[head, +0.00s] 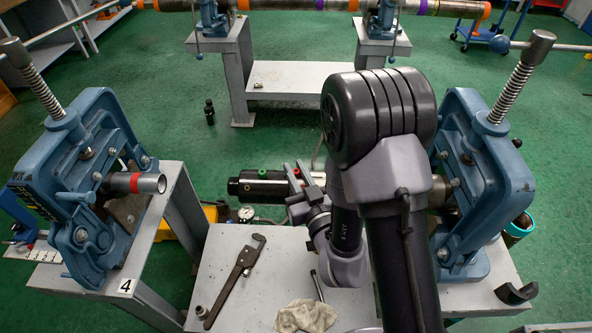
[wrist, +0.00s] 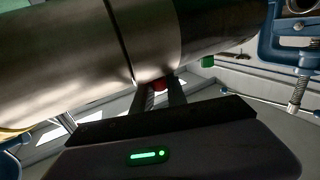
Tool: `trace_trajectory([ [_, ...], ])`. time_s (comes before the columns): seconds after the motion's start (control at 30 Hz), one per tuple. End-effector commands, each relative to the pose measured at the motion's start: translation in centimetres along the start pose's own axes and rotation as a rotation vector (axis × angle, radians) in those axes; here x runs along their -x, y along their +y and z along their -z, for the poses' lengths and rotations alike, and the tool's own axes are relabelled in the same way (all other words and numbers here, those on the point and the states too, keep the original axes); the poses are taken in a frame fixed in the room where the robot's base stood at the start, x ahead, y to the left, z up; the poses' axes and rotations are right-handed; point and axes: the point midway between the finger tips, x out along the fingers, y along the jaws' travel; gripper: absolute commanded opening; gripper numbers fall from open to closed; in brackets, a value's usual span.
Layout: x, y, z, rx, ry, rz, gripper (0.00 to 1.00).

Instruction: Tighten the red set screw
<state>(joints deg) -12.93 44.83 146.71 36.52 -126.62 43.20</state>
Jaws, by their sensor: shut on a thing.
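The red set screw (wrist: 160,84) sits on the side of a large dark metal cylinder (wrist: 75,60) in the wrist view. My gripper (wrist: 160,92) has its two narrow fingers shut on the screw, one on either side, and they hide part of it. In the head view the black cylinder (head: 245,186) lies beyond the grey bench, with the green screw (head: 263,173) on top.
A blue pipe vise (head: 85,240) holds a short pipe with a red band (head: 134,182) at left. Another blue vise (head: 490,180) stands at right, partly behind my arm. A pipe wrench (head: 236,275) and a crumpled cloth (head: 306,316) lie on the grey bench (head: 215,260).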

Motion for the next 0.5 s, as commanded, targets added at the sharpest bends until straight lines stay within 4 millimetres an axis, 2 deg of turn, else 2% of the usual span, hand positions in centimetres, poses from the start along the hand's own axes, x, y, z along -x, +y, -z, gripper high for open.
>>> trace_trajectory([
  [0.27,-0.18,-0.19,0.0,0.0,0.001,-0.095,0.0],
  [0.5,-0.26,-0.24,-0.39,0.003,0.014,-0.293,0.0],
])
